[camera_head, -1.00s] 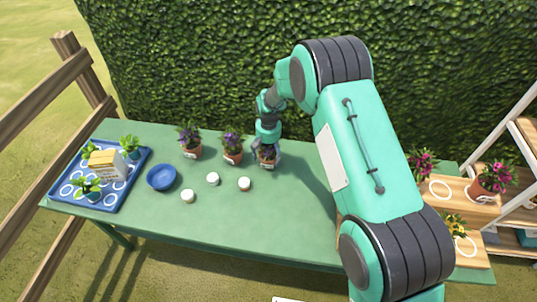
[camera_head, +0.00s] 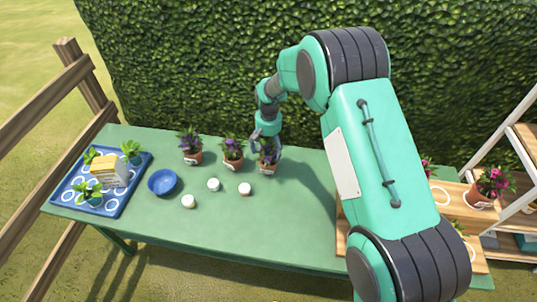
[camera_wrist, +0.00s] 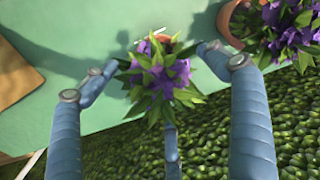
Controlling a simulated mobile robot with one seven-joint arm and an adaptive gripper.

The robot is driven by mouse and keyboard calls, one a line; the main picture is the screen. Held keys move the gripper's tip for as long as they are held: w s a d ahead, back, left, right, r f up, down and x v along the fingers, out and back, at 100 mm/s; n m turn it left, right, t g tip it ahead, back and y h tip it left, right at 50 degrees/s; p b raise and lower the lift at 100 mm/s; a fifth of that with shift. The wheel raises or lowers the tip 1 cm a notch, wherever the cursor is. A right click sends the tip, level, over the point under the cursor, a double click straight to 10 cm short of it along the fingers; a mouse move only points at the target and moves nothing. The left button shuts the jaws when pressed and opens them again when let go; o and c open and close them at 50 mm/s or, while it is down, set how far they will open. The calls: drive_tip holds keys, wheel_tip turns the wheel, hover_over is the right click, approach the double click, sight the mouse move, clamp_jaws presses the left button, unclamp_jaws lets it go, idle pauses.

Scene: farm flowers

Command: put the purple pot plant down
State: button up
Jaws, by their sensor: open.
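The purple pot plant (camera_head: 267,164) stands upright on the green table, rightmost in a row of three purple-flowered pots. Its leaves and purple flowers (camera_wrist: 160,78) fill the middle of the wrist view and mostly hide its pot. My gripper (camera_head: 266,140) is above and around the top of this plant.
The neighbouring purple plant (camera_head: 232,150) is close on the left, and another (camera_head: 189,147) stands beyond it. White round pieces (camera_head: 245,189) and a blue bowl (camera_head: 162,182) lie further left. A blue tray (camera_head: 120,203) is at the left end. A hedge (camera_head: 200,60) rises behind.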

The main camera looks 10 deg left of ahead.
drive_tip(key=shift+r, duration=2.25)
drive_tip(key=s+d+r+m+t, duration=0.1)
drive_tip(key=s+d+r, duration=0.3)
drive_tip(key=d+r, duration=0.45)
drive_tip(key=s+d+r+t, duration=0.1)
drive_tip(key=s+d+r, duration=0.35)
drive_tip(key=r, duration=0.65)
drive_tip(key=s+d+r+m+t, duration=0.1)
drive_tip(key=s+d+r, duration=0.3)
drive_tip(key=d+r, duration=0.4)
drive_tip(key=s+d+r, duration=0.3)
drive_tip(key=s+r, duration=0.1)
drive_tip(key=s, duration=0.2)
drive_tip(key=s+d+r, duration=0.4)
drive_tip(key=s, duration=0.3)
drive_tip(key=s+d+t, duration=0.1)
drive_tip(key=s+d, duration=0.2)
drive_tip(key=s, duration=0.5)
drive_tip(key=s+d+m+t, duration=0.1)
drive_tip(key=s+d, duration=0.2)
drive_tip(key=s, duration=0.5)
drive_tip(key=shift+s+d+m+t, duration=0.25)
drive_tip(key=shift+s+m+t, duration=0.05)
drive_tip(key=shift+s, duration=0.1)
